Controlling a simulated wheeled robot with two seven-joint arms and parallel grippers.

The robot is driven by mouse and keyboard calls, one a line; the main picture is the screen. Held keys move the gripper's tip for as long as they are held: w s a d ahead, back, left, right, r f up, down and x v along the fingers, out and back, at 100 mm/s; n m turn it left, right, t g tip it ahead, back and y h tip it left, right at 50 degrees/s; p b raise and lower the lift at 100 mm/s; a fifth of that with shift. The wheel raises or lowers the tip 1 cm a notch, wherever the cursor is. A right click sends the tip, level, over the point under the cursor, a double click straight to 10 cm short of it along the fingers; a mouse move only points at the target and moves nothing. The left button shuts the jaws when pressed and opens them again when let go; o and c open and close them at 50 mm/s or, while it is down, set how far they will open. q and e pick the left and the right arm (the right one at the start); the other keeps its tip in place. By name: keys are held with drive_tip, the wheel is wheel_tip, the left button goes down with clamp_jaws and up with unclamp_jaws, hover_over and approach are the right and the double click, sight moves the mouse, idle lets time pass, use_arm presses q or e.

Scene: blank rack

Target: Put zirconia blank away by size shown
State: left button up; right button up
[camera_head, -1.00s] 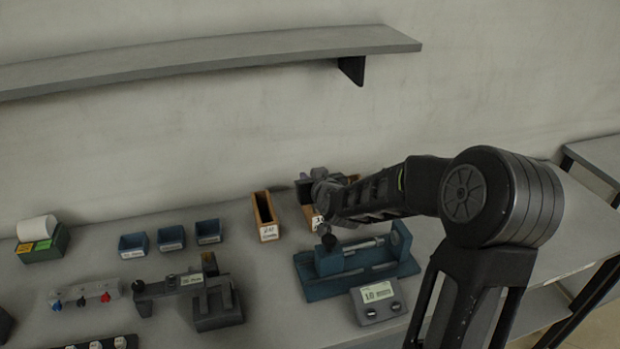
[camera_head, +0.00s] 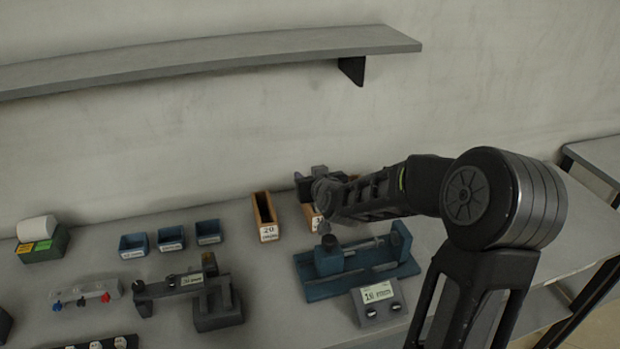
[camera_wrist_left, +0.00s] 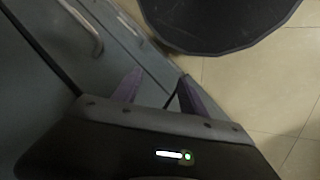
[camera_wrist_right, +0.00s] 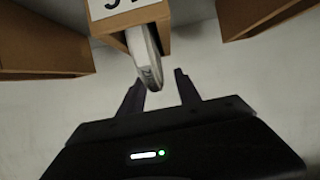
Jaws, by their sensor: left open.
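The white zirconia blank (camera_wrist_right: 147,62) shows edge-on in the right wrist view, partly inside a labelled wooden slot box (camera_wrist_right: 162,30) with its near end sticking out. My right gripper (camera_wrist_right: 158,82) is at that near end, its fingers apart with a gap beside the blank. In the head view my right gripper (camera_head: 312,188) is over a wooden box (camera_head: 313,220) and hides much of it; the blank cannot be made out there. The blue measuring fixture (camera_head: 335,262) is empty of any visible disc. Its display (camera_head: 378,292) is too blurred to read surely. My left gripper (camera_wrist_left: 155,92) is open and empty above the floor.
A wooden box labelled 20 (camera_head: 265,218) stands left of my right gripper. A wall shelf (camera_head: 220,55) runs above.

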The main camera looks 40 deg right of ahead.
wheel_tip(320, 180, up, 10)
drive_tip(key=p, duration=0.2)
drive_tip(key=shift+f, duration=0.2)
drive_tip(key=shift+f, duration=0.1)
idle(0.7)
